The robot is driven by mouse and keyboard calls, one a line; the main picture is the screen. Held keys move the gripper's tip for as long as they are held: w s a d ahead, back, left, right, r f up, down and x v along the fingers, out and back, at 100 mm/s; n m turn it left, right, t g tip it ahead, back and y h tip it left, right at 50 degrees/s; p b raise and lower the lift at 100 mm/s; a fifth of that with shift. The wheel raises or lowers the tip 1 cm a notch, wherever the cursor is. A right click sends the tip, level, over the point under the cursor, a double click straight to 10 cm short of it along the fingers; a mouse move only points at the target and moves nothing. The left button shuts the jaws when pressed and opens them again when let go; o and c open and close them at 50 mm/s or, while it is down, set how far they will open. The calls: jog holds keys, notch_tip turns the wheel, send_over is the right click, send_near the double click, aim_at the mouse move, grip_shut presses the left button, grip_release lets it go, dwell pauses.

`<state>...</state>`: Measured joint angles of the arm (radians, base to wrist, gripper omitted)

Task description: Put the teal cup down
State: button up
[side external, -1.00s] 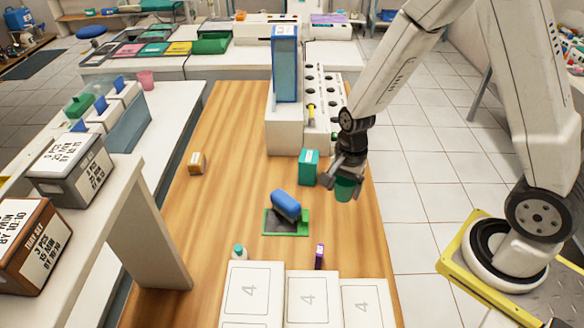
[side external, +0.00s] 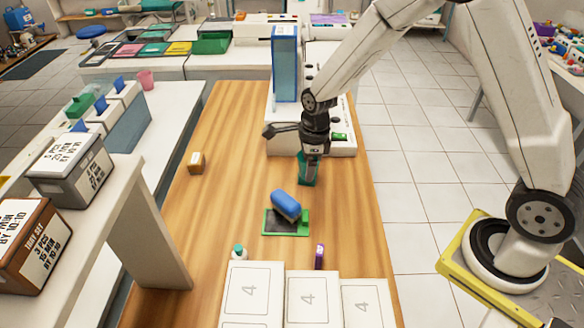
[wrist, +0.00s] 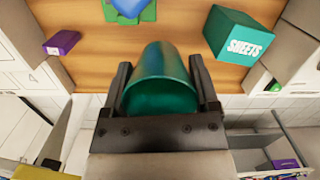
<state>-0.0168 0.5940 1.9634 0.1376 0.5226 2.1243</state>
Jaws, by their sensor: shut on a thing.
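The teal cup (wrist: 160,85) is between the two dark fingers of my gripper (wrist: 160,66) in the wrist view, with its open mouth toward the camera. My gripper is shut on it. In the side external view my gripper (side external: 311,168) points down in front of the teal box (side external: 303,178). There the cup cannot be told apart from the box behind it. In the wrist view the box (wrist: 240,38), marked SHEETS, stands to the right of the cup, apart from it. Whether the cup touches the table is not clear.
A blue rounded thing (side external: 286,204) lies on a green-edged mat (side external: 272,228). A white unit (side external: 284,140) stands behind. The wooden table's (side external: 225,195) left middle is mostly clear.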

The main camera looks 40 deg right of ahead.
jog(key=shift+w+a+r+m+t, duration=0.1)
jog(key=shift+w+a+r+m, duration=0.1)
jog(key=shift+w+m, duration=0.45)
jog(key=shift+w+a+r+m+t, duration=0.15)
jog(key=shift+w+m, duration=0.35)
jog(key=shift+m, duration=0.3)
jog(key=shift+w+a+r+m+t, duration=0.1)
jog(key=shift+w+a+r+m, duration=0.1)
jog(key=shift+w+m, duration=0.45)
jog(key=shift+f, duration=0.1)
send_over(259, 178)
jog(key=s, duration=0.1)
jog(key=shift+f, duration=4.45)
jog(key=shift+w+f, duration=0.4)
jog(key=shift+f, duration=0.2)
jog(key=shift+s+f, duration=0.1)
jog(key=shift+f, duration=1.3)
jog(key=shift+f, duration=0.15)
